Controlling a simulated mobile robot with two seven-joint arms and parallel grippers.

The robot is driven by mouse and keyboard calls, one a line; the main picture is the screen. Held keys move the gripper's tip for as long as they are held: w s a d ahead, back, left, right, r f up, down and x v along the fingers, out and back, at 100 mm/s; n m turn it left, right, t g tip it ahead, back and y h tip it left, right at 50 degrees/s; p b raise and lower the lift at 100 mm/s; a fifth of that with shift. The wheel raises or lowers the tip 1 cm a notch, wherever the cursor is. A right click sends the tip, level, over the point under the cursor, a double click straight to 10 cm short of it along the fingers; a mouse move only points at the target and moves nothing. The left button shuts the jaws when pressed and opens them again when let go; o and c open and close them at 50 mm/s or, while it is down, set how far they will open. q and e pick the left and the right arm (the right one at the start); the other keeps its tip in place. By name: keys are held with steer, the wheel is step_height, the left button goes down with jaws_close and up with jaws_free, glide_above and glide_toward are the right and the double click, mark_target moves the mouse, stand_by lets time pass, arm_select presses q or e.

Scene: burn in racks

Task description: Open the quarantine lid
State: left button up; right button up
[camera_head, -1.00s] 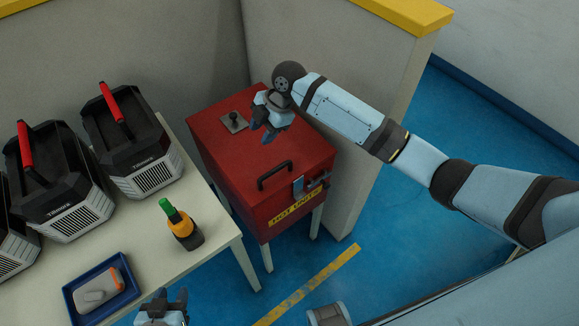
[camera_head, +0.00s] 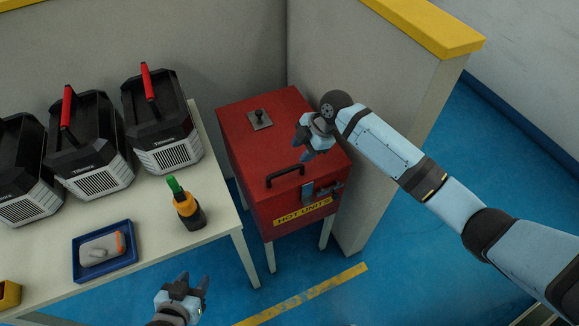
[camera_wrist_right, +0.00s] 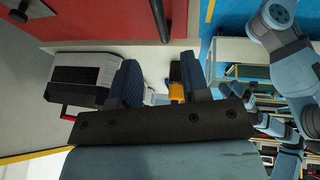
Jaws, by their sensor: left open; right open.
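The red quarantine box (camera_head: 238,145) labelled HOT UNITS stands on pale legs with its lid down. A black bar handle (camera_head: 285,174) is on the lid's front part, and a black knob on a plate (camera_head: 260,119) is further back. A metal latch (camera_head: 308,190) is on the front. My right gripper (camera_head: 308,155) is open and empty above the lid, behind and right of the handle. In the right wrist view its fingers (camera_wrist_right: 160,82) are apart, with the dark handle (camera_wrist_right: 160,18) beyond them. My left gripper (camera_head: 190,284) is open and empty, low at the bottom, in front of the table.
Grey partition walls (camera_head: 400,110) stand behind and right of the box. Blue floor in front is clear.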

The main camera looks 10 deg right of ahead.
mark_target(287, 169)
steer(key=x, duration=0.9)
steer(key=shift+f, duration=0.2)
jaws_close()
